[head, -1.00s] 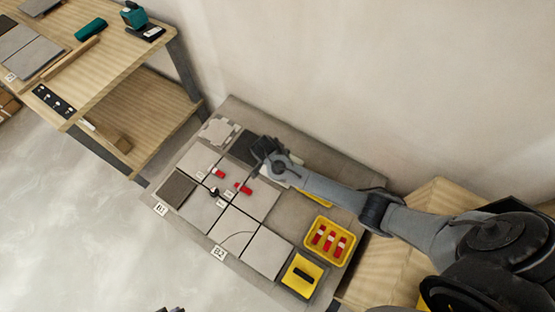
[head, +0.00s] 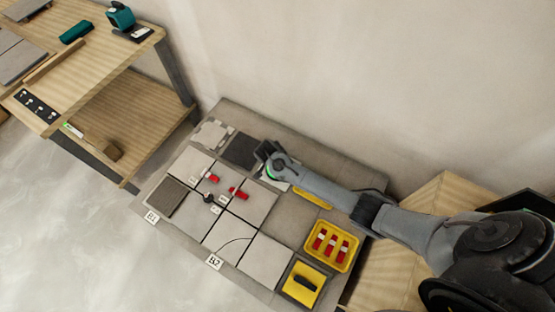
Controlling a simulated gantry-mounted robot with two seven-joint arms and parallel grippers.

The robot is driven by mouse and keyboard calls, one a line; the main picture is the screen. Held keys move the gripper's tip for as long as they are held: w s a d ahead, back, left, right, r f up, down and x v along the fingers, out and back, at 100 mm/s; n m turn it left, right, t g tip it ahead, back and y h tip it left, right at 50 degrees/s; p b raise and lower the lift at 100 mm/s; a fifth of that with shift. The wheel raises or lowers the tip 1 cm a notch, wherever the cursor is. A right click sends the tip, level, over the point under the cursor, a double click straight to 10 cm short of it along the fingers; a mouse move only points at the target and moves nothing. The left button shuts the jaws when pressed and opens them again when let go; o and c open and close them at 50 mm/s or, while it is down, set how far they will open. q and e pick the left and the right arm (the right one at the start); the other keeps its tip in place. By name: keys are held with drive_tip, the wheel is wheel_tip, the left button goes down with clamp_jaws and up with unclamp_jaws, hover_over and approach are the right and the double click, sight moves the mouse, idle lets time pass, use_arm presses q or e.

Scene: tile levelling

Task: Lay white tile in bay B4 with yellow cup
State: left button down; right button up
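My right gripper (head: 264,152) is over the back of the low tiled platform, beside a dark square patch (head: 241,153). Its fingers are dark and small, and I cannot tell whether they are open or shut. A pale piece, perhaps the white tile (head: 276,183), shows just below the gripper, mostly hidden by my arm. A yellow strip (head: 315,198) shows beside my forearm. A yellow square with a black handle (head: 303,286), possibly the yellow cup, lies at the platform's front right. Signs B1 (head: 152,217) and B2 (head: 214,262) stand at the front edge; I cannot read a B4. My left gripper is out of view.
Several grey tiles lie on the platform, with red wedges (head: 238,194) at their joints. A brown recess (head: 173,196) is at the left. A yellow tray (head: 332,246) holds red pieces. A wooden bench (head: 110,60) stands at upper left; a wall rises behind.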

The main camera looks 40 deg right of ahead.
clamp_jaws()
idle(0.8)
drive_tip(key=shift+w, duration=0.1)
